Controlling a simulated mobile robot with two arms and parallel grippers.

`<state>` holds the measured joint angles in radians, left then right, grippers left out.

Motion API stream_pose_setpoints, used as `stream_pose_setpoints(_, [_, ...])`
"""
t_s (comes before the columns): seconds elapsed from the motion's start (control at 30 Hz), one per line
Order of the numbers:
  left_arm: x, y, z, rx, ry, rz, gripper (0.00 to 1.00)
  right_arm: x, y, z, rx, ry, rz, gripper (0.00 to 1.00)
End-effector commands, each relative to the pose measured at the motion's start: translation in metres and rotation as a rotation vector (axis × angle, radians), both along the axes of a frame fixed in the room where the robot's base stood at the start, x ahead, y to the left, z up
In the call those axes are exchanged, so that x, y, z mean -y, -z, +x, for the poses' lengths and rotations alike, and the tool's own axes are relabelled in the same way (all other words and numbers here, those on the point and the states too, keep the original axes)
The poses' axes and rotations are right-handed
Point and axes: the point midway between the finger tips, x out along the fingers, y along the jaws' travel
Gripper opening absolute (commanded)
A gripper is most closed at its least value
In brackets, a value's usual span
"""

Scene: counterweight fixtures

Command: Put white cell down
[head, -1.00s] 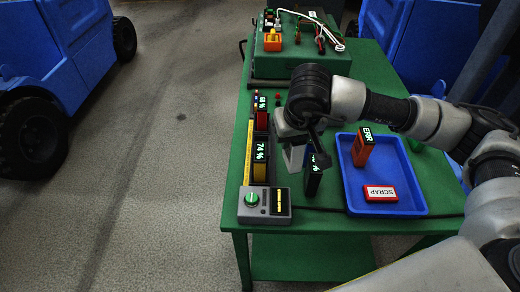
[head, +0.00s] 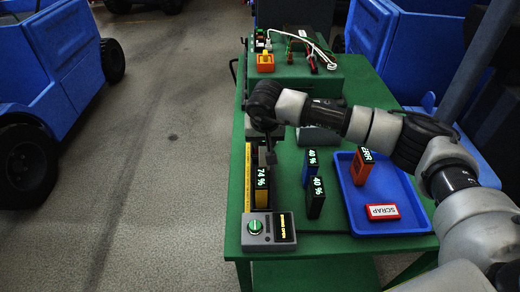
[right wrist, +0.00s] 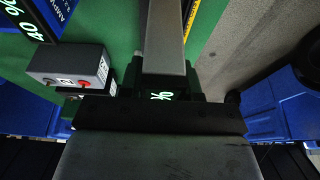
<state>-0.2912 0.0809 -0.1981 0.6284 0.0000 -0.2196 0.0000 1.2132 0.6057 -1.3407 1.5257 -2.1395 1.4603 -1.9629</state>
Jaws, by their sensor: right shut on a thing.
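My right gripper (head: 268,156) is over the upper part of the narrow cell rack at the green bench's left edge. In the right wrist view it (right wrist: 160,108) is shut on a pale grey-white cell (right wrist: 164,40), whose lit "%" display shows between the fingers. In the head view the gripper hides most of this cell, and I cannot tell whether it touches the rack. A yellow cell (head: 262,190) reading 74 % stands in the rack's near part. My left gripper is not in view.
Two cells reading 40 %, one blue (head: 310,166) and one dark-faced (head: 315,198), stand right of the rack. A blue tray (head: 400,224) holds an orange ERR cell (head: 360,180) and a red SCRAP label (head: 382,212). A grey control box (head: 270,232) sits in front.

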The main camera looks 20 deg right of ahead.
Motion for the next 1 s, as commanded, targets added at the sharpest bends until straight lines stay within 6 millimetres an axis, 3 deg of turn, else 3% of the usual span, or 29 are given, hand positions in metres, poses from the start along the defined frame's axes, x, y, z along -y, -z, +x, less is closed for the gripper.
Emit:
stream_pose_setpoints(0.23, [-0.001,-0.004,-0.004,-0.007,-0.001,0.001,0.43,-0.011,0.010,0.003,0.001,0.002,0.001,0.00])
stream_pose_setpoints(0.5, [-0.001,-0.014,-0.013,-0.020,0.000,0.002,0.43,-0.012,0.044,0.003,0.000,0.002,0.001,0.00])
stream_pose_setpoints(0.87, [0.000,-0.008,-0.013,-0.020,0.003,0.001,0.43,-0.011,0.050,0.003,0.002,0.001,0.001,0.00])
stream_pose_setpoints(0.9, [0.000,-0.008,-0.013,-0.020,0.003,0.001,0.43,-0.011,0.050,0.003,0.000,0.001,0.000,0.36])
stream_pose_setpoints(1.0, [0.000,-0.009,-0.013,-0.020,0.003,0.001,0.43,-0.011,0.050,0.002,0.000,0.001,0.000,0.51])
